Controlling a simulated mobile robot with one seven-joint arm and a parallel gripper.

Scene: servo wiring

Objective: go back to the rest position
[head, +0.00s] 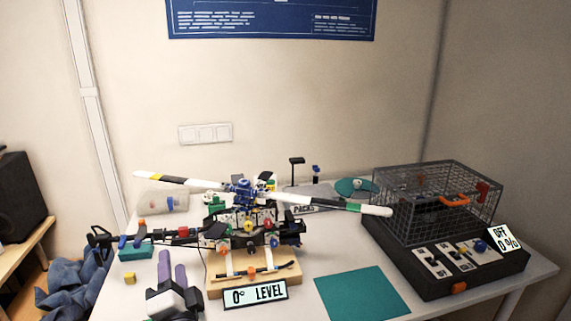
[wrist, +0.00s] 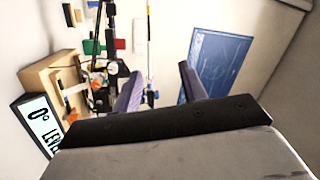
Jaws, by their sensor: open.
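The gripper looks apart from the model.
A black unit with a wire cage (head: 437,200) stands at the right, its plate reading "OFF 0 %" (head: 503,238). A teal mat (head: 362,294) lies clear at the front.

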